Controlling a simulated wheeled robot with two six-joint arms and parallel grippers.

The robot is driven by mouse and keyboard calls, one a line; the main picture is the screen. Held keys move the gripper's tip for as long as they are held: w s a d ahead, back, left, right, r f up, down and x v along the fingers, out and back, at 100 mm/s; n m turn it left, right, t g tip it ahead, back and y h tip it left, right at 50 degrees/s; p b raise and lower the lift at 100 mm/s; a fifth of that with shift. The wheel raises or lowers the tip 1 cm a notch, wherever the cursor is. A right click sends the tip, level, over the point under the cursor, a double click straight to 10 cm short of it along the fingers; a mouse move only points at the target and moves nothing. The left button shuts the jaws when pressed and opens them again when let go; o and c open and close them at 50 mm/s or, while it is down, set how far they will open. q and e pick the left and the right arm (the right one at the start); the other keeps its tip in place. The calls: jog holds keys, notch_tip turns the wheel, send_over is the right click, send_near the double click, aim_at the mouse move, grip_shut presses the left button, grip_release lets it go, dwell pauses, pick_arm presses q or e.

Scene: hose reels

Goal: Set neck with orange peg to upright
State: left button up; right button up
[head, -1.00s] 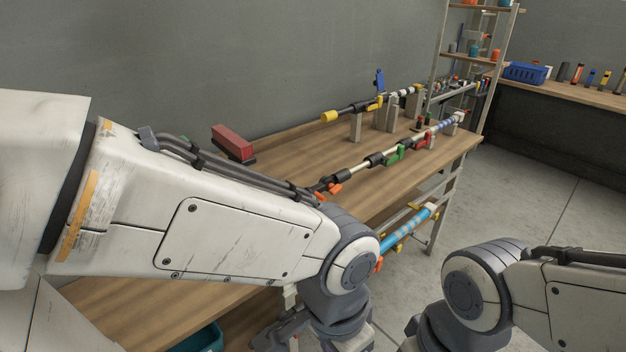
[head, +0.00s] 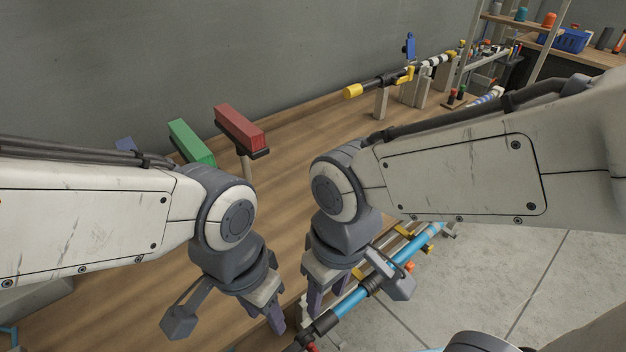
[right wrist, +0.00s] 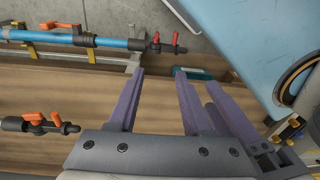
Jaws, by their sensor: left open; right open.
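In the right wrist view, a short black neck with an orange peg (right wrist: 38,122) lies over the wooden bench at the left. A second orange peg (right wrist: 62,27) sits on a blue pipe (right wrist: 105,42) along the top. I cannot tell which one the task names. My right gripper (right wrist: 161,72) is open and empty, pointing toward the blue pipe. In the head view, my right gripper (head: 330,290) is above the bench's front edge, close to the blue pipe (head: 345,303). My left gripper (head: 272,315) is open, lower left of it, over the bench. My right arm hides part of the bench.
A red block (head: 240,128) and a green block (head: 192,142) stand on supports at the back left. A yellow-ended bar (head: 352,91) rests on posts at the back. A red peg (right wrist: 172,42) ends the blue pipe. Open floor (head: 480,285) lies right of the bench.

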jog(key=w+d+r+t+h, duration=0.1)
jog(key=w+d+h, duration=0.15)
jog(key=w, duration=1.15)
jog(key=w+d+r+h, duration=0.15)
jog(key=w+d, duration=0.25)
jog(key=w, duration=0.9)
jog(key=shift+m+y, duration=0.3)
jog(key=shift+y, duration=0.1)
jog(key=x, duration=0.9)
jog(key=shift+w+a+f+b, duration=0.15)
jog(key=shift+w+f+b, duration=0.15)
jog(key=shift+b, duration=0.1)
grip_shut()
jog(key=shift+t, duration=0.3)
